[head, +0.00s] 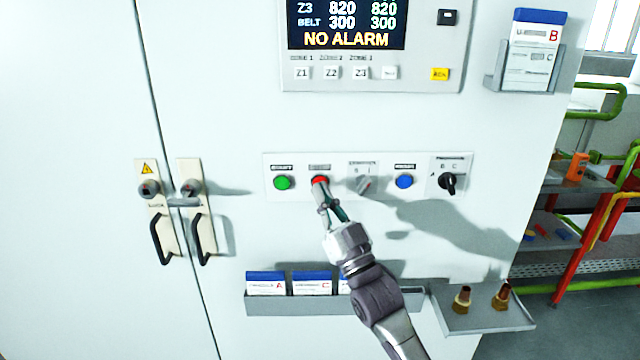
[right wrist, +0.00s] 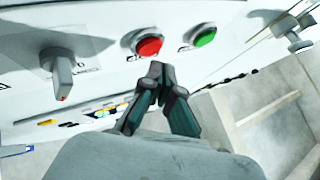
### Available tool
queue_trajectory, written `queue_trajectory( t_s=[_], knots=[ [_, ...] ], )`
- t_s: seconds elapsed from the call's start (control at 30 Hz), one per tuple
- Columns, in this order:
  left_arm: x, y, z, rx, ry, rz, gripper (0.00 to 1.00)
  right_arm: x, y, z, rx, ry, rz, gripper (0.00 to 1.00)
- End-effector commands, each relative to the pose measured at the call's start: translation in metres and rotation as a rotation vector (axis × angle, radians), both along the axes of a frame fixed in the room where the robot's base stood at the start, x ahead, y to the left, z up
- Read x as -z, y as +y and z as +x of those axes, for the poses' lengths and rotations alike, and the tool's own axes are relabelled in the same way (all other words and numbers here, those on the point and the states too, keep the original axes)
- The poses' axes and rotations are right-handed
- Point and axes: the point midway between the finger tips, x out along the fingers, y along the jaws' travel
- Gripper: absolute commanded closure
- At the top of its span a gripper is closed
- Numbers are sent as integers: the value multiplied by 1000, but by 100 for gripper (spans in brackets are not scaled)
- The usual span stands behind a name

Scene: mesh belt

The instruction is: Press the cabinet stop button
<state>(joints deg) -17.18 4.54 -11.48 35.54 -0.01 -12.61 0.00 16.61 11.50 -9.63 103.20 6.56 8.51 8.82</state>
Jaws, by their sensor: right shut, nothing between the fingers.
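The red stop button (head: 320,180) sits on the cabinet's control strip (head: 301,190), between a green button and a grey selector switch. It also shows in the right wrist view (right wrist: 148,46), just beyond the fingertips. My right gripper (head: 322,190) is shut and empty, and its fingers point at the red button from below right. In the right wrist view its closed tips (right wrist: 157,68) lie close to the button. I cannot tell whether they touch it. The fingertips slightly cover the button's lower edge in the head view. My left gripper is not in view.
On the strip are a green button (head: 283,183), the grey selector (head: 364,184), a blue button (head: 404,181) and a black knob (head: 448,183). A display (head: 347,25) reads NO ALARM above. A card holder (head: 300,307) and a small shelf (head: 480,318) jut out below.

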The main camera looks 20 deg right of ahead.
Motion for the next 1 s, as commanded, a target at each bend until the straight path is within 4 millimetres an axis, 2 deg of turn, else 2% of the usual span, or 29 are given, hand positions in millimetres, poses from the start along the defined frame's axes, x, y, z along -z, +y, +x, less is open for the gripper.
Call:
queue_trajectory(
  t_s=[1.0],
  knots=[
    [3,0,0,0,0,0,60,0,-3,11,0,0,0,100]
  ],
)
